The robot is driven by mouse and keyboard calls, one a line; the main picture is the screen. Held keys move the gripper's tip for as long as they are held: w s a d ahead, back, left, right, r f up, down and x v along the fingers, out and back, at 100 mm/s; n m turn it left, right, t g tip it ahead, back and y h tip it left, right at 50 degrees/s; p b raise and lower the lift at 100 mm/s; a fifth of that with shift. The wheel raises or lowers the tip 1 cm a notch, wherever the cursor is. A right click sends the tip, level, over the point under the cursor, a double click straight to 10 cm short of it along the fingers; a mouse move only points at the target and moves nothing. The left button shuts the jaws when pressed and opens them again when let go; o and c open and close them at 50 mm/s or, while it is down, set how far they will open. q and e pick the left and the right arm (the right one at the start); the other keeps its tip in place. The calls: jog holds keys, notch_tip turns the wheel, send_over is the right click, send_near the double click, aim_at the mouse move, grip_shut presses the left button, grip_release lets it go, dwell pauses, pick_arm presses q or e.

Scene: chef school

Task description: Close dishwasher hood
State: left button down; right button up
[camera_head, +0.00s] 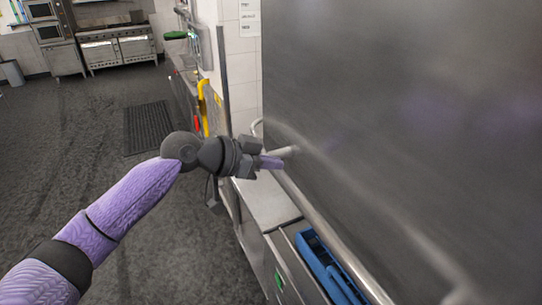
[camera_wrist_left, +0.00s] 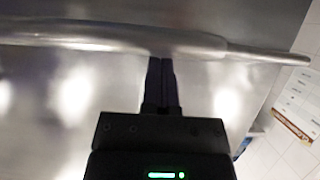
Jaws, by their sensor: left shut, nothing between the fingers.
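The dishwasher hood (camera_head: 400,90) is a large grey metal panel filling the right of the head view. Its shiny surface also fills most of the left wrist view (camera_wrist_left: 75,125). A round metal bar handle (camera_head: 330,240) runs along the hood's front. In the left wrist view the handle (camera_wrist_left: 120,38) crosses the top of the picture. My left gripper (camera_head: 275,162) is at the far part of the handle. Its fingers (camera_wrist_left: 162,62) are together and empty, with their tips at the bar's lower edge; I cannot tell whether they touch it. My right gripper is not in view.
A blue rack (camera_head: 325,268) lies below the handle. A metal counter edge (camera_head: 265,205) runs beneath my left gripper. A yellow hose or pipe (camera_head: 203,105) is beyond it by the tiled wall. Ovens (camera_head: 118,45) stand far back. The dark floor (camera_head: 60,150) at left is open.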

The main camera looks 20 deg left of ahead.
pick_arm(q)
notch_tip(320, 180, down, 36)
jog(key=b, duration=2.7)
jog(key=shift+b, duration=0.3)
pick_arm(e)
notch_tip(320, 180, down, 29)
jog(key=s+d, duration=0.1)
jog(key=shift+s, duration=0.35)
pick_arm(q)
jog(key=shift+s, duration=0.1)
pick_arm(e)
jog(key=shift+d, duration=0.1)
